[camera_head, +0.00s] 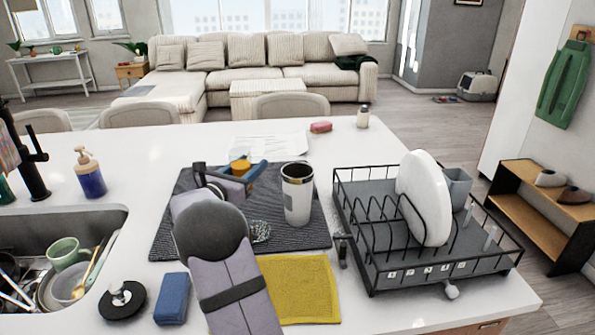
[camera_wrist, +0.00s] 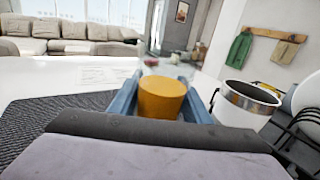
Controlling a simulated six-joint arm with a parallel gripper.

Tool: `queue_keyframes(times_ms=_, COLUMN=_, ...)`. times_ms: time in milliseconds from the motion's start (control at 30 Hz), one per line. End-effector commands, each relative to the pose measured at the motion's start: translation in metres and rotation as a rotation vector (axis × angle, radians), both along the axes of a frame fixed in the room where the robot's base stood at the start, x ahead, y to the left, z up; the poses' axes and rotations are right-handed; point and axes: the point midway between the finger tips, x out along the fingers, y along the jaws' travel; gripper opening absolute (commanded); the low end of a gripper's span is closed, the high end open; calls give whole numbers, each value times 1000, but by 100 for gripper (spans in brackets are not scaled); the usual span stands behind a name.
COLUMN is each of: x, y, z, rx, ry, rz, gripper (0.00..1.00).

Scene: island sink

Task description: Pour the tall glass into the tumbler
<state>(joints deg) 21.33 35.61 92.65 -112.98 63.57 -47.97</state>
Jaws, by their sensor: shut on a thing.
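My gripper (camera_head: 243,172) is shut on the tall glass (camera_wrist: 160,98), seen between its blue fingers in the wrist view. The glass is clear and holds orange contents; its rim is hard to make out. In the head view the orange contents (camera_head: 240,166) show between the fingers, above the dark mat. A white, steel-rimmed cup (camera_head: 298,200), perhaps the tumbler, stands upright just right of the gripper, apart from it. It also shows at right in the wrist view (camera_wrist: 240,105). A small clear glass object (camera_head: 260,232) on the mat is partly hidden by my arm.
A black dish rack (camera_head: 435,270) with a white plate (camera_head: 424,198) stands to the right. The sink with dishes (camera_head: 60,215) is at left.

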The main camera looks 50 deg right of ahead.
Motion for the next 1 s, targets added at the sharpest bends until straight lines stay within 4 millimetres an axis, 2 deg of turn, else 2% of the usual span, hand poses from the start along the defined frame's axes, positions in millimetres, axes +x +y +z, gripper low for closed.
queue_keyframes(times_ms=200, x=-28, y=7, z=-24, rx=-2, ry=0, rz=-34, gripper=17)
queue_keyframes(times_ms=333, x=-40, y=9, z=-31, rx=-3, ry=-4, rz=-55, gripper=17)
queue_keyframes(times_ms=767, x=-45, y=8, z=-24, rx=-1, ry=-6, rz=-76, gripper=17)
queue_keyframes(times_ms=1000, x=-47, y=6, z=7, rx=35, ry=-44, rz=-76, gripper=17)
